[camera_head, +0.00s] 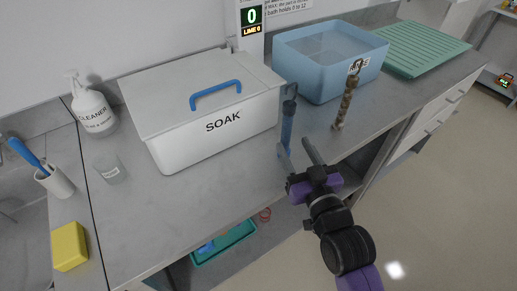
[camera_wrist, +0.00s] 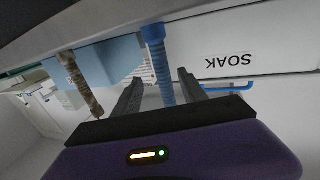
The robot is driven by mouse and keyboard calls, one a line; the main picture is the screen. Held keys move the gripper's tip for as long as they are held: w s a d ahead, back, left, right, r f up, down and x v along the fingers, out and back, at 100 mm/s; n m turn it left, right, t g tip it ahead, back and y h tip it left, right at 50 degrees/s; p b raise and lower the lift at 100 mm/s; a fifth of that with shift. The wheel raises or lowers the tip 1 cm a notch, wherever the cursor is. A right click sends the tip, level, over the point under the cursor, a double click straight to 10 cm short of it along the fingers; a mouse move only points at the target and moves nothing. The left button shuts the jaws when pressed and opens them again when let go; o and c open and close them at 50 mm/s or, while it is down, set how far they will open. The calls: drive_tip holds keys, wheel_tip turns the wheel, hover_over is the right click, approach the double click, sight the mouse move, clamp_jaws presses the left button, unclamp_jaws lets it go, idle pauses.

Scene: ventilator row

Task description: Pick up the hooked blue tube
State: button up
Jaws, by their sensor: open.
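The blue ribbed tube (camera_head: 287,124) is upright near the counter's front edge, in front of the SOAK bin, with a dark hook-like piece at its top. In the wrist view the blue tube (camera_wrist: 160,66) runs lengthwise between my two fingers, with a gap visible on each side. My gripper (camera_head: 296,149) is open, with its fingertips at the tube's lower part in the head view. The fingers also show in the wrist view (camera_wrist: 158,82). I cannot tell whether either finger touches the tube.
A brown beaded tube (camera_head: 345,104) is upright to the right and also shows in the wrist view (camera_wrist: 84,85). The white SOAK bin (camera_head: 205,140) has a blue handle. A blue RINSE-like tub (camera_head: 300,72), green rack (camera_head: 425,48), cleaner bottle (camera_head: 92,108), beaker (camera_head: 109,170) and yellow sponge (camera_head: 70,247) surround it.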

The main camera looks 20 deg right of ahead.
sight(287, 139)
drive_tip(key=shift+w+a+r, duration=0.15)
drive_tip(key=shift+w+a, duration=0.1)
drive_tip(key=shift+w, duration=0.1)
drive_tip(key=shift+w+a, duration=0.15)
drive_tip(key=shift+w, duration=1.05)
drive_tip(key=w, duration=0.2)
drive_tip(key=w+p, duration=0.1)
drive_tip(key=w, duration=0.2)
drive_tip(key=shift+f, duration=0.2)
drive_tip(key=shift+c, duration=0.2)
drive_tip(key=shift+s, duration=0.1)
clamp_jaws()
